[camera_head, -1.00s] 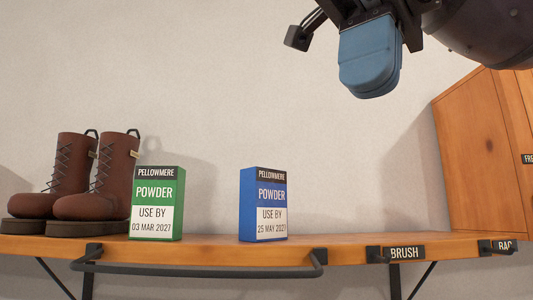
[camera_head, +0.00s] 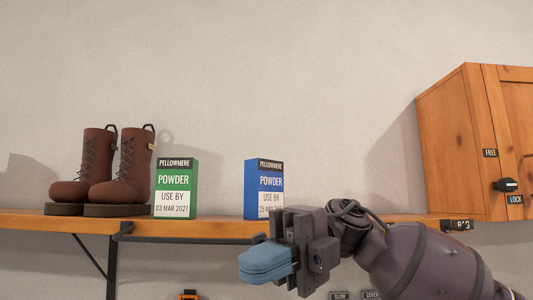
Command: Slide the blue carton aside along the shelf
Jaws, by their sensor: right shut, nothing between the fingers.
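The blue carton (camera_head: 264,180) stands upright on the wooden shelf (camera_head: 211,226), labelled powder. The fingertips are lower in the picture than the shelf's front edge, below the carton, and point left. Whether the gripper touches the shelf I cannot tell. My left gripper is not in view.
A green carton (camera_head: 175,185) stands left of the blue one, with a gap between. A pair of brown boots (camera_head: 122,170) is further left. A rail (camera_head: 190,240) runs along the shelf front. A wooden cabinet (camera_head: 452,140) is at the right; the shelf between carton and cabinet looks clear.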

